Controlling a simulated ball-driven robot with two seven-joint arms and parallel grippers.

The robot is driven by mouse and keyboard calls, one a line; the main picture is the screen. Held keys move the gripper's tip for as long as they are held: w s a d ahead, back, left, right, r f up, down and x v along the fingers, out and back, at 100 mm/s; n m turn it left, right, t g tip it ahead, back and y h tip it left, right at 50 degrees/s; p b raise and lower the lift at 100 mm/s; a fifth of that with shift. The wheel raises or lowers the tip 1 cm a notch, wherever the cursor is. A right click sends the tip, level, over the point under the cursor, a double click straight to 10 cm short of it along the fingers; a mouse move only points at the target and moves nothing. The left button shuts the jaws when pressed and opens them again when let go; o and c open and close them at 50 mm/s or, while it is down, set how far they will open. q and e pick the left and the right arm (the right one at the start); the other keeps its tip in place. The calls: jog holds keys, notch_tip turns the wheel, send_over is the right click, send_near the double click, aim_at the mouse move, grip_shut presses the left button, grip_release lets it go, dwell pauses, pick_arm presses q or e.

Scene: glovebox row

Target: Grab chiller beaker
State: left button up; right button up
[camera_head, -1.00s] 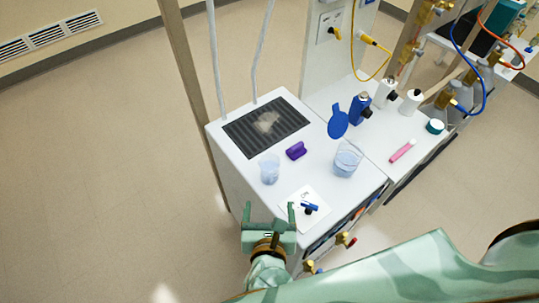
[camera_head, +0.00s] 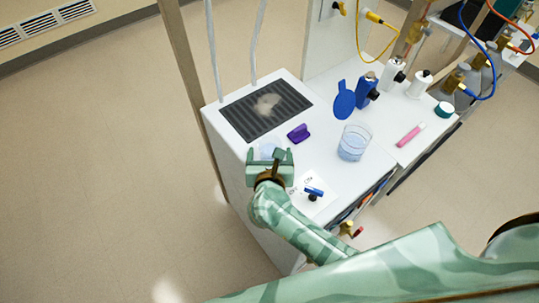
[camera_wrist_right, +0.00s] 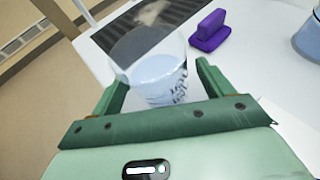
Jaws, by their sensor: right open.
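A small clear beaker (camera_wrist_right: 158,75) with pale blue liquid stands on the white bench top, between the open fingers of my right gripper (camera_wrist_right: 165,90) in the right wrist view. In the head view the beaker (camera_head: 268,149) is partly hidden behind the right gripper (camera_head: 269,157). I cannot tell whether the fingers touch the glass. A larger clear beaker (camera_head: 354,142) with blue liquid stands farther right on the same top. My left gripper is not in view.
A dark grille (camera_head: 265,105) is set in the white bench top (camera_head: 322,160). A purple object (camera_head: 299,133), a blue round-headed object (camera_head: 344,99), bottles (camera_head: 392,74) and a pink marker (camera_head: 410,135) stand or lie to the right. Open floor lies left.

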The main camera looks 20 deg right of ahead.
jog(key=shift+c, duration=1.4)
jog(key=c, duration=0.8)
jog(key=shift+c, duration=0.2)
jog(key=shift+r, duration=0.15)
